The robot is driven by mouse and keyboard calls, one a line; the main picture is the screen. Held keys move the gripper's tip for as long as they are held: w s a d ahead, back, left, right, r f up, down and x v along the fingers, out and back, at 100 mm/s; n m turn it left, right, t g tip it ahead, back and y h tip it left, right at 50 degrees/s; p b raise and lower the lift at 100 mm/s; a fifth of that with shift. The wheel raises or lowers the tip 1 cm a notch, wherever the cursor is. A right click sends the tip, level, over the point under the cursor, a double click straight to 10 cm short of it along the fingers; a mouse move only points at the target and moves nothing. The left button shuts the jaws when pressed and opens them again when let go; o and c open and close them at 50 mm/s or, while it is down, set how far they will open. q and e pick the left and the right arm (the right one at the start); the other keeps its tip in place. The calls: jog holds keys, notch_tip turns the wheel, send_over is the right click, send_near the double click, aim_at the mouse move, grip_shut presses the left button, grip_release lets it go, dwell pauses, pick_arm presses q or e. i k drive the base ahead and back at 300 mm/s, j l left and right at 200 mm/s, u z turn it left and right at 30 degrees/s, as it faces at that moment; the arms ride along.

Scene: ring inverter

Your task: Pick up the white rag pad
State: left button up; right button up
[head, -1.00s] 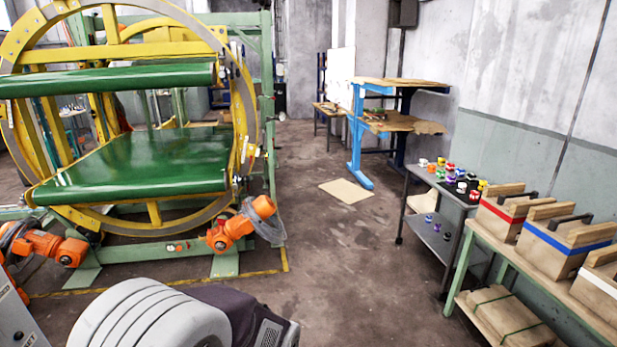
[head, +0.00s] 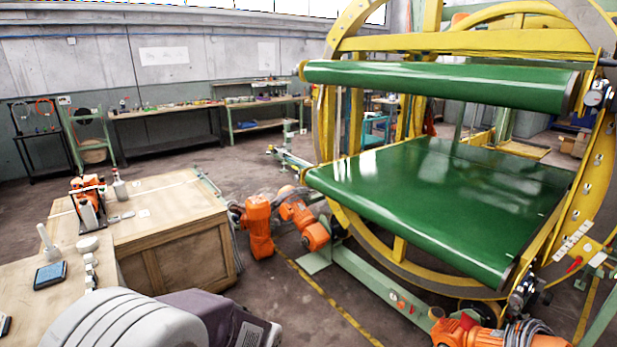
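I cannot make out a white rag pad for certain. Several small white items lie on the wooden surfaces at the left of the head view. A small flat white piece (head: 143,213) lies on the wooden crate (head: 190,250). A round white item (head: 87,244) lies on the nearer wooden top (head: 60,302), beside a row of small white blocks (head: 90,270). They are too small to identify as a rag pad. Neither of my grippers is in view.
A large yellow ring machine (head: 331,130) with green rollers and a green bed (head: 450,205) fills the right. Orange motors (head: 258,225) stand between it and the crate. Workbenches (head: 160,112) line the back wall. Bare floor (head: 210,165) lies behind the crate.

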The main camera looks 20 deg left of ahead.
aim_at(89, 258)
jog(key=i+j+u, duration=0.3)
jog(key=i+u, duration=0.7)
jog(key=i, duration=0.25)
jog(key=i+l+u, duration=0.25)
jog(key=i+u, duration=0.25)
jog(key=i+l+u, duration=0.5)
jog(key=i, duration=0.15)
jog(key=i+j+u, duration=0.1)
jog(key=i+u, duration=0.2)
jog(key=u, duration=0.15)
jog(key=i+u, duration=0.25)
jog(key=u, duration=0.2)
jog(key=i+l+u, duration=0.15)
jog(key=u, duration=0.3)
jog(key=i+l+u, duration=0.25)
jog(key=u, duration=0.25)
jog(key=i+l+u, duration=0.3)
jog(key=u, duration=0.15)
jog(key=i+l+u, duration=0.15)
jog(key=l+u, duration=0.3)
